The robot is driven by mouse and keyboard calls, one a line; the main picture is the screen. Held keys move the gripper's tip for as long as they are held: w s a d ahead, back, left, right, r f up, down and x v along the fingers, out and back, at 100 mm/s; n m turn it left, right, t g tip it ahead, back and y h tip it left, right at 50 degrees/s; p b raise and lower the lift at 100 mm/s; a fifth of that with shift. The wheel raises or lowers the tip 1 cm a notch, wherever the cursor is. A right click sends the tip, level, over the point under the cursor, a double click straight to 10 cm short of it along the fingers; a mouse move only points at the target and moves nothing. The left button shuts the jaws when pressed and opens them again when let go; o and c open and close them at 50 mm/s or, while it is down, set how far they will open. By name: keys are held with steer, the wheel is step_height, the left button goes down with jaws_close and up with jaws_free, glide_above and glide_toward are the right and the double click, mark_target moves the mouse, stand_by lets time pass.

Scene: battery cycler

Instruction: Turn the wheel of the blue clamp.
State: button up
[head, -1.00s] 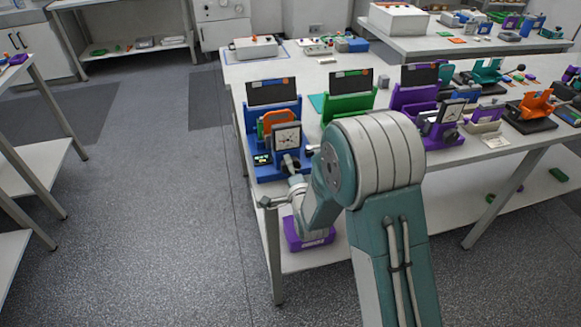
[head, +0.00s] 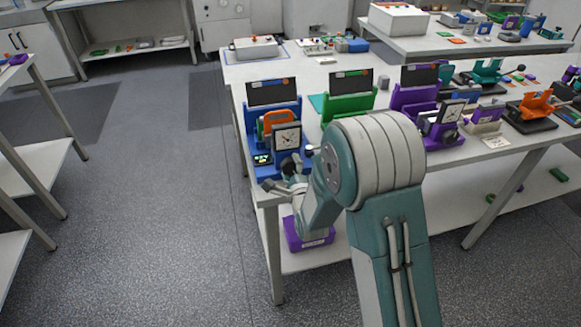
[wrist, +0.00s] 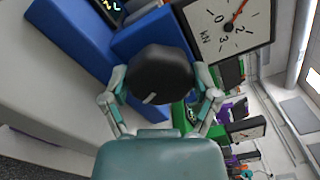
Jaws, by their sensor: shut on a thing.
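The blue clamp (head: 249,128) stands at the near left corner of the table. It has an orange part (head: 272,120) and a square dial gauge (head: 288,137) on its front. In the wrist view its black wheel (wrist: 152,84) is straight ahead, with a short white mark on its face. My gripper (wrist: 160,74) has a finger on each side of the wheel and is shut on it. The gauge (wrist: 225,25) reads in kN and has a red needle; part of its dial is cut off. In the head view my arm partly hides the wheel and gripper.
A green clamp (head: 348,105) and a purple clamp (head: 400,95) stand to the right on the same table (head: 300,72). A purple box (head: 308,238) lies on the shelf below my wrist.

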steer(key=shift+s+f, duration=0.15)
steer(key=shift+f, duration=0.2)
steer(key=o, duration=1)
steer(key=shift+r, duration=0.15)
steer(key=v, duration=1.1)
steer(key=shift+s, duration=0.3)
